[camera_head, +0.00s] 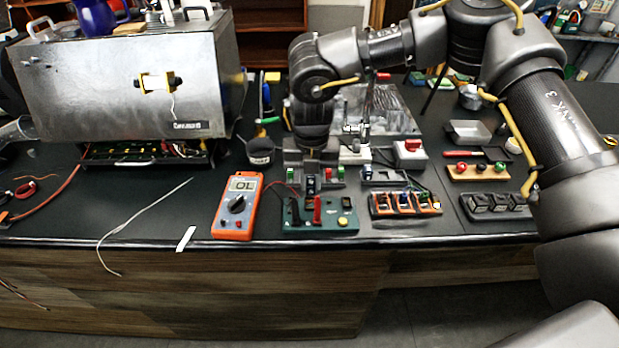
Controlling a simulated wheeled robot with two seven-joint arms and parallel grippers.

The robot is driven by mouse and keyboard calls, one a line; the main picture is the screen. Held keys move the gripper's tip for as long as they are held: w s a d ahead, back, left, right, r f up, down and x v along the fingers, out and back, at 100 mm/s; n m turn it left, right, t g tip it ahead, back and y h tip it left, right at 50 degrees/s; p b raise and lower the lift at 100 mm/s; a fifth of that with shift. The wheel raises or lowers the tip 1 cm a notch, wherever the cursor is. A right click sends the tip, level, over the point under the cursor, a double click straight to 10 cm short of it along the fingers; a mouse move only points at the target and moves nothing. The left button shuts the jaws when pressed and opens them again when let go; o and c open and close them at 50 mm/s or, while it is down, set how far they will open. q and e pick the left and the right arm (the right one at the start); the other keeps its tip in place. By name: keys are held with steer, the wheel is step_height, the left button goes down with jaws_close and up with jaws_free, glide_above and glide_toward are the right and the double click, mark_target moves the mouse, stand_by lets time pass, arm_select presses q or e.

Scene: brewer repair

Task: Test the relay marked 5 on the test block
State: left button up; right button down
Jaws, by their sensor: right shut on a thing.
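The green test block (345,222) lies near the bench's front edge, with red and black parts on top and a yellow button at its right. My right gripper (312,182) points down just above the back of the block, shut on a small dark relay (311,186). The fingers hide most of the relay, and its number cannot be read. I cannot tell whether it touches the block. The orange multimeter (236,205) stands left of the block and reads "OL". My left gripper is not in view.
An orange rack (405,207) of small coloured parts lies right of the block. A dark tray of black blocks (495,205) and a wooden strip with coloured buttons (478,172) lie further right. A large metal brewer (120,85) stands at left. Loose wires lie on the front left bench.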

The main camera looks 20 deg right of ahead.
mark_target(311, 193)
steer(key=shift+f+b, duration=0.35)
steer(key=shift+f, duration=0.05)
steer(key=shift+f+b, duration=0.45)
steer(key=shift+f, duration=0.15)
steer(key=shift+f+b, duration=0.55)
steer(key=shift+f, duration=0.2)
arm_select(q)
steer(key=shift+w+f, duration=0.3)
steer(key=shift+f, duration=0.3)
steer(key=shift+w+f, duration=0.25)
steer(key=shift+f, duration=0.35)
arm_select(e)
steer(key=shift+r, duration=0.15)
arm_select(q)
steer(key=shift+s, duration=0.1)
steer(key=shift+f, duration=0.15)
arm_select(e)
steer(key=shift+f, duration=0.8)
steer(key=shift+r, duration=0.15)
stand_by(1.5)
arm_select(q)
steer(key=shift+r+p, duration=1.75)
steer(key=shift+p, duration=0.05)
arm_select(e)
steer(key=shift+r, duration=2.4)
